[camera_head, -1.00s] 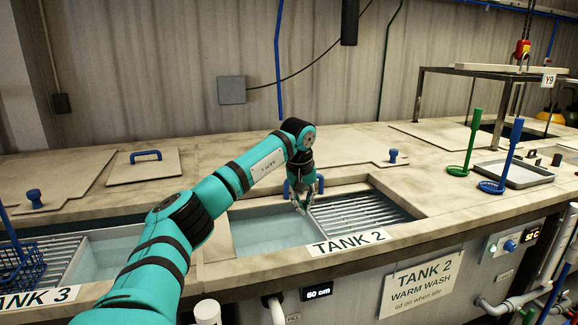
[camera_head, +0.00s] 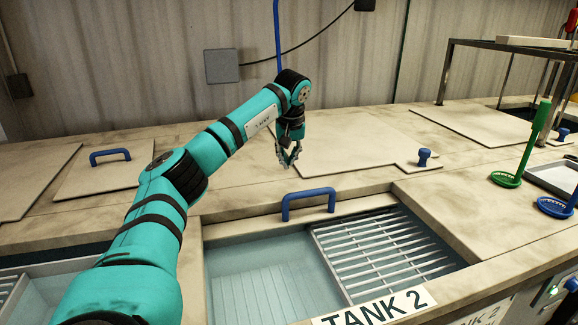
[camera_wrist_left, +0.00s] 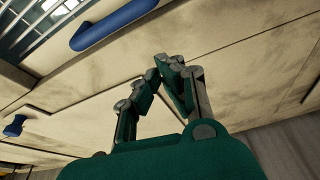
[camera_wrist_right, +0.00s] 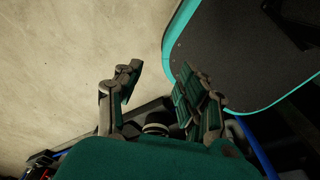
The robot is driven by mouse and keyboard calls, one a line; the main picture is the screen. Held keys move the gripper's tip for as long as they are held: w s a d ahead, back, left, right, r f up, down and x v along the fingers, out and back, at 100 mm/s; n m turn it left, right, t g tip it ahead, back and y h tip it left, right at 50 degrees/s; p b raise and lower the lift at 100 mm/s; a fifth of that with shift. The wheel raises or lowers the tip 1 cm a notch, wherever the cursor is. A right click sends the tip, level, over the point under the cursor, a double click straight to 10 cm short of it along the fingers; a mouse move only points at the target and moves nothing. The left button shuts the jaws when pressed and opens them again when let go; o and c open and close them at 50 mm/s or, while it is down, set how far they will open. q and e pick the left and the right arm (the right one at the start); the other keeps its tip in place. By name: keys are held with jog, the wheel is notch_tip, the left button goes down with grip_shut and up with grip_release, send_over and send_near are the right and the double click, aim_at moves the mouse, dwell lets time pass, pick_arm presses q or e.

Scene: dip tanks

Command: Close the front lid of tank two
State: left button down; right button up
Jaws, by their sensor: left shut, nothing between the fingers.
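Tank two's front opening is uncovered and shows pale water (camera_head: 255,285) and a slatted metal rack (camera_head: 385,250). Its front lid (camera_head: 245,229) shows as a narrow strip along the back edge of the opening, with a blue bar handle (camera_head: 308,203) on it. The handle also shows in the left wrist view (camera_wrist_left: 115,24). My left gripper (camera_head: 288,164) is shut and empty, above the deck behind the handle and apart from it. Its fingers also show in the left wrist view (camera_wrist_left: 168,65). My right gripper (camera_wrist_right: 160,68) is open and empty in the right wrist view.
Flat closed panels lie behind, one with a blue handle (camera_head: 110,155), and a blue knob (camera_head: 424,158) stands at right. A green-handled tool (camera_head: 524,150) and a blue one (camera_head: 560,206) stand further right. A metal frame (camera_head: 447,75) rises at back right.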

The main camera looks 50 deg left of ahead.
pick_arm(q)
jog(key=p+x, duration=0.2)
jog(key=x, duration=0.6)
jog(key=shift+s+f, duration=0.1)
jog(key=shift+f, duration=0.4)
jog(key=shift+s+d+r+p, duration=0.25)
jog(key=shift+s+d+p, duration=0.55)
jog(key=shift+d, duration=0.3)
jog(key=shift+s+d, duration=0.35)
pick_arm(e)
jog(key=r, duration=0.2)
jog(key=s+r, duration=0.1)
jog(key=shift+s+d+r, duration=0.1)
jog(key=shift+s+r, duration=0.05)
jog(key=shift+r, duration=0.25)
pick_arm(q)
jog(key=shift+d, duration=0.2)
pick_arm(e)
jog(key=shift+d, duration=0.15)
